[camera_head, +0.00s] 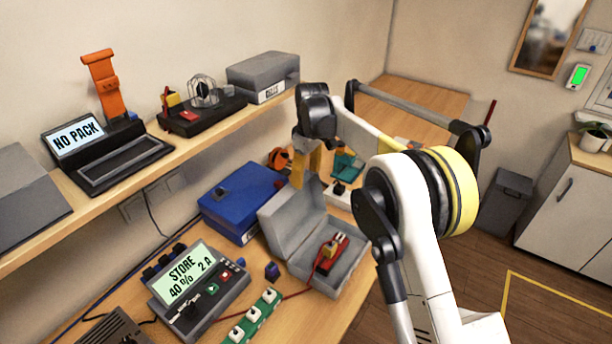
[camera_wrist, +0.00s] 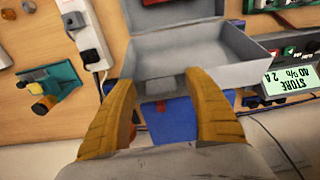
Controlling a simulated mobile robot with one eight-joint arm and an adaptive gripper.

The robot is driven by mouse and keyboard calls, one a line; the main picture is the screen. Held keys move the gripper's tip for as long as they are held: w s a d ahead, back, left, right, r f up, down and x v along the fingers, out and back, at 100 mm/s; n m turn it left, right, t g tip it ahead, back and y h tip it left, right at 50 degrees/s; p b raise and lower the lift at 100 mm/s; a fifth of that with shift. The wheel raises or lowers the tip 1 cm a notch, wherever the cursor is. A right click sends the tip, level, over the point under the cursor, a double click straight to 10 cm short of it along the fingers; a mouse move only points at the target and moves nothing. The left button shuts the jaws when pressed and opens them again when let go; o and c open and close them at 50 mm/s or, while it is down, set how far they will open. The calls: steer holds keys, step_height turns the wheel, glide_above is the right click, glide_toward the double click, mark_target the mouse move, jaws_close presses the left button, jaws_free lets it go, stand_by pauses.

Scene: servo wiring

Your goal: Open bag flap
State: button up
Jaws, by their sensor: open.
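The grey bag (camera_head: 342,283) is a box-like case on the bench, with its flap (camera_head: 291,215) raised and tilted back on the side toward the blue box. A red pack (camera_head: 332,252) with a red lead lies inside the bag. My gripper (camera_head: 306,166) is open and empty, just above and behind the flap's upper edge. In the wrist view, its two yellow fingers stand apart on either side of a small grey tab (camera_wrist: 158,86) at the edge of the flap (camera_wrist: 190,52). I cannot tell whether a finger touches the flap.
A blue box (camera_head: 240,200) stands left of the flap, close to it. A charger reading STORE (camera_head: 193,282) and a green strip (camera_head: 252,318) lie in front. A teal tool (camera_head: 347,164) and white socket strip (camera_head: 338,193) lie behind. A shelf (camera_head: 170,155) runs above.

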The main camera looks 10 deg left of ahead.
step_height(320, 180, up, 12)
steer(key=shift+s+d, duration=0.15)
steer(key=shift+d, duration=0.2)
steer(key=s+d+r+m+t+b, duration=0.2)
steer(key=s+d+m+b, duration=0.3)
steer(key=d, duration=0.6)
steer(key=s+d+r+m+t+b, duration=0.1)
steer(key=s+d+m+b, duration=0.15)
steer(key=s+d, duration=0.6)
steer(key=s+d+f+m+t+b, duration=0.4)
steer(key=s+d+f+m+b, duration=0.2)
steer(key=s+d+f, duration=1.1)
steer(key=s+b, duration=0.1)
steer(key=s, duration=0.2)
steer(key=shift+s+f+h, duration=0.2)
steer(key=shift+f+h, duration=0.2)
